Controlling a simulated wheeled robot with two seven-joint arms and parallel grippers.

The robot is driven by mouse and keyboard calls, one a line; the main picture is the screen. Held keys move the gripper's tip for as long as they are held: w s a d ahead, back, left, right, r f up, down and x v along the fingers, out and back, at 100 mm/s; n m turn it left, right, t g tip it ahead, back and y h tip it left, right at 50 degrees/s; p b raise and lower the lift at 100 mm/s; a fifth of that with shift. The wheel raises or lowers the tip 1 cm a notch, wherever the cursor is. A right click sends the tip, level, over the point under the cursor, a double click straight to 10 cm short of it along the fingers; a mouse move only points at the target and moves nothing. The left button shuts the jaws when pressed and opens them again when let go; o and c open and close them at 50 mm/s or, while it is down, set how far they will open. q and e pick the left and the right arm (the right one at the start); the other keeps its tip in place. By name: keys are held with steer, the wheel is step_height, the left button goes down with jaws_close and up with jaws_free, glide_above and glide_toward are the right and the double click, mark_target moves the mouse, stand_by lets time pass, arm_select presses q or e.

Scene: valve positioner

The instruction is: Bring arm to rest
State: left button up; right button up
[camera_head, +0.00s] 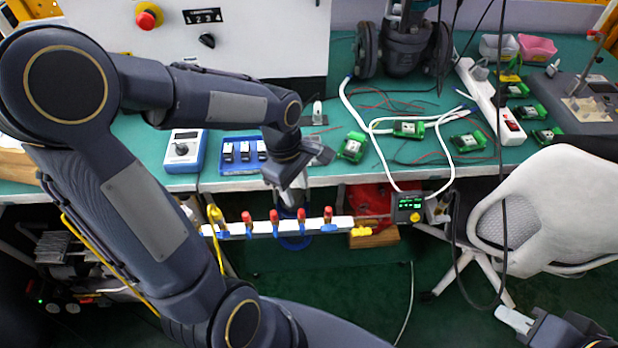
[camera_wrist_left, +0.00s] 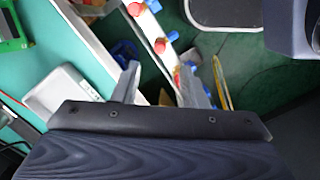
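My left arm (camera_head: 150,210) comes in from the left and is bent, reaching out over the bench's front edge. My left gripper (camera_head: 288,190) points down in front of the edge, just above the valve rail (camera_head: 345,222). In the left wrist view its two fingers (camera_wrist_left: 160,85) stand apart with nothing seen held between them. The rail with its red-handled valves (camera_wrist_left: 160,45) lies beyond the fingers. My right gripper (camera_head: 515,320) shows only partly at the lower right, away from the bench. Its fingers are not clear enough to tell their state.
On the green bench (camera_head: 340,105) are a blue tray (camera_head: 240,170), a dial box (camera_head: 185,150), several green circuit boards (camera_head: 352,147) and loose cables. A white chair (camera_head: 555,205) stands at the right. A small display box (camera_head: 408,207) sits at the rail's right end.

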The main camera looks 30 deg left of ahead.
arm_select(q)
steer(key=shift+r, duration=0.2)
steer(key=s+d+r+m+t+h+p, duration=0.2)
steer(key=s+r+m+t+p, duration=0.3)
steer(key=s+r+m, duration=0.7)
step_height(320, 180, up, 3)
steer(key=m+p, duration=0.1)
steer(key=m, duration=0.2)
steer(key=shift+d+t, duration=0.15)
steer(key=shift+t, duration=0.25)
steer(key=shift+f, duration=0.1)
